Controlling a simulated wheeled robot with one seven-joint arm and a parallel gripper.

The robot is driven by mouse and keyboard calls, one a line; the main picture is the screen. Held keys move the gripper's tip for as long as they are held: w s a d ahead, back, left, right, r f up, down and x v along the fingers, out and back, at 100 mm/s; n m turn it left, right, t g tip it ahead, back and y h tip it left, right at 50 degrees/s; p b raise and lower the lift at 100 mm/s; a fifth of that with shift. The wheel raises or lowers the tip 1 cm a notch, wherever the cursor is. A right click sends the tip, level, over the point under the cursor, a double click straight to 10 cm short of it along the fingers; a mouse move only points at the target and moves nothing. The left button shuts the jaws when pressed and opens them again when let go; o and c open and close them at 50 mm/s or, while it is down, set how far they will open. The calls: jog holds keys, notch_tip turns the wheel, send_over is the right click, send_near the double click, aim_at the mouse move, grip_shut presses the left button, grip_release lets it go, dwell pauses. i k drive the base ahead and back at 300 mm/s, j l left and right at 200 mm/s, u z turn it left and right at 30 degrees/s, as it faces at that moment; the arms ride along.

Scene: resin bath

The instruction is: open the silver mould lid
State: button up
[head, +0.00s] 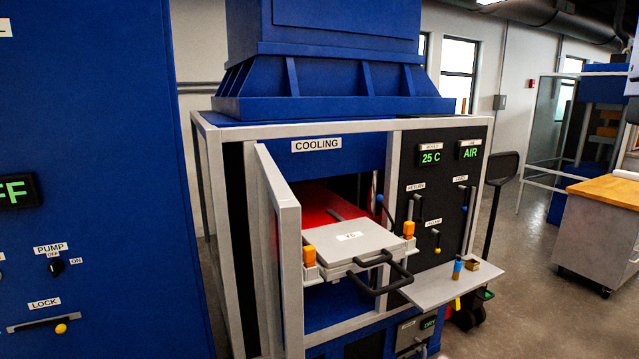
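The silver mould lid (346,243) is a flat plate with a small white label, lying shut on top of the silver mould. The mould sits at the front of the open cooling cabinet. Orange latches stand at its left (309,257) and right (408,230) sides; I cannot tell whether they are fastened. Black bar handles (402,281) stick out at the front, one above the other. My gripper is not in this view.
The cabinet door (287,240) stands open at the left. A small shelf (453,284) with small items juts out at the right, below a control panel (430,205). A tall blue cabinet (95,150) fills the left. Open floor lies at the right.

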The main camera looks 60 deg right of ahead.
aim_at(343, 242)
jog(key=i+j+z, duration=0.25)
jog(key=z, duration=0.2)
jog(key=i+j+z, duration=0.45)
